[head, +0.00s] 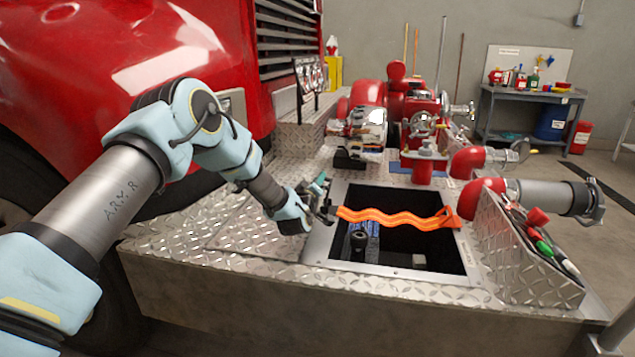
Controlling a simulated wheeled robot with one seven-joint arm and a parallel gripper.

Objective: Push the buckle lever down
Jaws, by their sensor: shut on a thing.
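An orange strap (395,218) with yellow edges lies wavy across the open dark well (395,262) in the diamond-plate bumper deck. My gripper (327,213) is at the left rim of the well, at the strap's left end. It is shut on a small dark piece there, which appears to be the buckle lever (332,210). My fingers and the small size hide most of the buckle, so the lever's angle cannot be made out. The strap's right end (450,218) reaches the well's right side.
Red pump fittings (425,162) stand behind the well. A large grey-capped outlet (550,196) and a sloped tray with coloured handles (540,247) are on the right. The red truck body (130,60) rises at the left. The deck left of the well is clear.

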